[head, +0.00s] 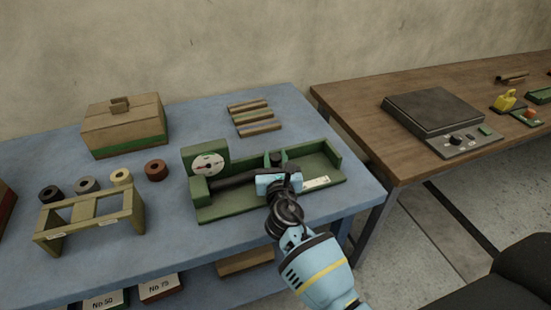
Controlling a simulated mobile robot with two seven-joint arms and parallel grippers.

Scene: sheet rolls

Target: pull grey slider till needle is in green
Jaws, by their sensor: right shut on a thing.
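A green fixture (232,212) with a low back wall and a right end block sits on the blue table. Its round white dial (207,165) is at the left end; the needle and the green zone are too small to read against each other. A dark bar (232,181) runs from below the dial to the right. My right gripper (278,181) is over the fixture's middle, shut on a part at the bar's right end, apparently the slider; the gripper mostly hides it. A pale label strip (316,183) lies right of the gripper. My left gripper is not in view.
A wooden box (123,120) stands at the back left. Several small rolls (121,178) sit behind an olive stand (66,227). Several short bars (254,117) lie behind the fixture. A brown table (365,100) on the right carries a flat grey device (432,110).

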